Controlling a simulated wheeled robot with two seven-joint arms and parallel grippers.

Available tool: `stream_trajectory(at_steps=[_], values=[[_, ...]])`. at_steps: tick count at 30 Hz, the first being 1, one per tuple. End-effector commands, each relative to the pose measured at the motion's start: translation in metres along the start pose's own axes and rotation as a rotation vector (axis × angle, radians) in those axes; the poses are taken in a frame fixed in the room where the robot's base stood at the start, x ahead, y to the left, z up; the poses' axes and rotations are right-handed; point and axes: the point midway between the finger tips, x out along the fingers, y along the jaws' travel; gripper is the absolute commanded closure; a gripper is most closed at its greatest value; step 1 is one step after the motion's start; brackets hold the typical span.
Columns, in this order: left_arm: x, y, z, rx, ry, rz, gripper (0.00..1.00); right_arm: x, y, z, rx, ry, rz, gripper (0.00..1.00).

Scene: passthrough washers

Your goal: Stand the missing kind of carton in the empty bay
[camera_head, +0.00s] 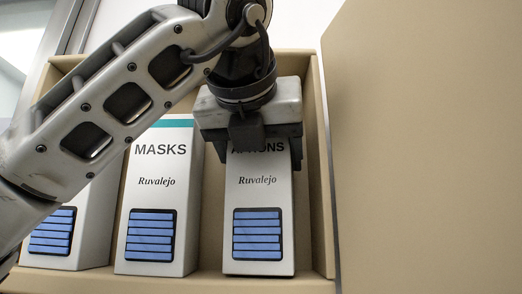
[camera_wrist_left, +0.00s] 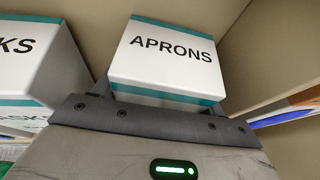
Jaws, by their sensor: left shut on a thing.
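The white aprons carton (camera_head: 260,205), lettered "Ruvalejo" with a blue striped panel, is upright in the right-hand bay of the beige shelf unit. My left gripper (camera_head: 266,145) is over its top, shut on it, and partly covers the word APRONS. The carton's base is at or very near the shelf board; I cannot tell whether it touches. In the left wrist view its lettered top (camera_wrist_left: 170,55) shows beyond the gripper's edge. A masks carton (camera_head: 155,190) stands to its left, a gap between them. My right gripper is not in view.
Another similar carton (camera_head: 70,235) stands at far left, mostly hidden behind my left arm. The shelf unit's right side wall (camera_head: 319,180) is close beside the aprons carton. A large plain beige panel (camera_head: 430,150) fills the right of the head view.

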Motion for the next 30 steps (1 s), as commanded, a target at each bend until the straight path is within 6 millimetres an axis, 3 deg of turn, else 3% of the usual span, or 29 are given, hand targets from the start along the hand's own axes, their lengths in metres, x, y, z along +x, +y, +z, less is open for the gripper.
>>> stream_trajectory(at_steps=[7,8,10,11,22,26,30], values=[[-0.001,0.000,0.001,-0.001,-0.003,0.000,0.59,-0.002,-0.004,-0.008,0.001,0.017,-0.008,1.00],[-0.001,0.000,0.001,-0.001,-0.003,0.000,0.26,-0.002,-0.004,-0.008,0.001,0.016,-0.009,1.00],[-0.001,0.000,0.001,-0.001,-0.003,0.000,0.07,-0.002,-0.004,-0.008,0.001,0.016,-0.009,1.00],[-0.001,0.000,0.001,-0.001,-0.002,0.000,0.04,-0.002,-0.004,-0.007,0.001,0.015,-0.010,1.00],[-0.009,0.000,0.000,0.000,-0.002,-0.001,0.04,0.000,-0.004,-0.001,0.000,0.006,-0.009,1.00],[-0.030,0.000,-0.001,0.000,-0.006,-0.002,0.04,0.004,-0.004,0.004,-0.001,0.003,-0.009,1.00],[-0.065,0.000,-0.001,-0.001,-0.007,0.000,0.04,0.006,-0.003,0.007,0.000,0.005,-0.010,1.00]])
